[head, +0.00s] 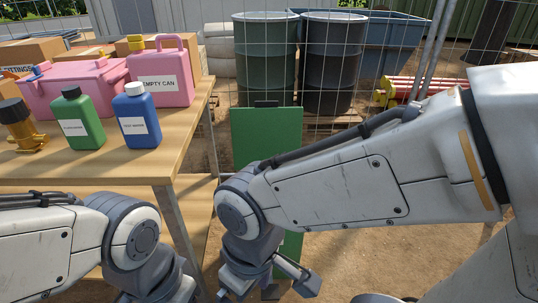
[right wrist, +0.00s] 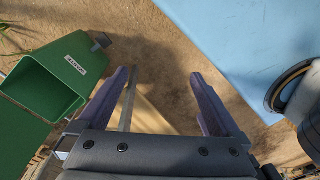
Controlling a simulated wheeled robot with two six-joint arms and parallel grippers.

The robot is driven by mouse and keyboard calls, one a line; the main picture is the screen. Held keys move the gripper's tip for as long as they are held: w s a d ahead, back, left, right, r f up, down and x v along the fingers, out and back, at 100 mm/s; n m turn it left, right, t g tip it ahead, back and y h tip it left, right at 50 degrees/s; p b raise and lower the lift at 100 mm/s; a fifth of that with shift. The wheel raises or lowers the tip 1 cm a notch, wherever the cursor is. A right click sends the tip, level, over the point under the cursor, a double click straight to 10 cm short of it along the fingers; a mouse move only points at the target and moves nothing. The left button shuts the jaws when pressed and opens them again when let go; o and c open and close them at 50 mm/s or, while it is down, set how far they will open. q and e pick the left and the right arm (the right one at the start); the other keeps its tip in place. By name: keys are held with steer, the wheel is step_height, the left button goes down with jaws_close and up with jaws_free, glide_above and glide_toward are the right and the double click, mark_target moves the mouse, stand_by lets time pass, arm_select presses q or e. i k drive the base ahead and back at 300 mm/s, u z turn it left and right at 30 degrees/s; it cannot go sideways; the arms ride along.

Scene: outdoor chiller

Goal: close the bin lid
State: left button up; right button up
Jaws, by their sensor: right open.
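The green bin's lid (head: 265,133) stands raised as an upright green panel in the head view, with a dark tab on its top edge. My right arm crosses in front of it and hides most of the bin. In the right wrist view the bin (right wrist: 75,72) is at the left, its mouth uncovered and a white label on its side. The flat green part at the lower left edge looks like the lid. My right gripper (right wrist: 162,75) is open and empty, apart from the bin. My left gripper is below the head view's edge; only its wrist shows.
A wooden table (head: 150,168) at the left holds a pink toolbox (head: 75,88), a pink can (head: 160,72), a green bottle (head: 76,118) and a blue bottle (head: 136,116). Drums (head: 332,60) stand behind a wire fence. Bare ground lies right of the bin.

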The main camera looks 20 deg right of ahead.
mark_target(264, 130)
steer(key=z, duration=0.5)
steer(key=i, duration=1.05)
steer(key=u, duration=0.3)
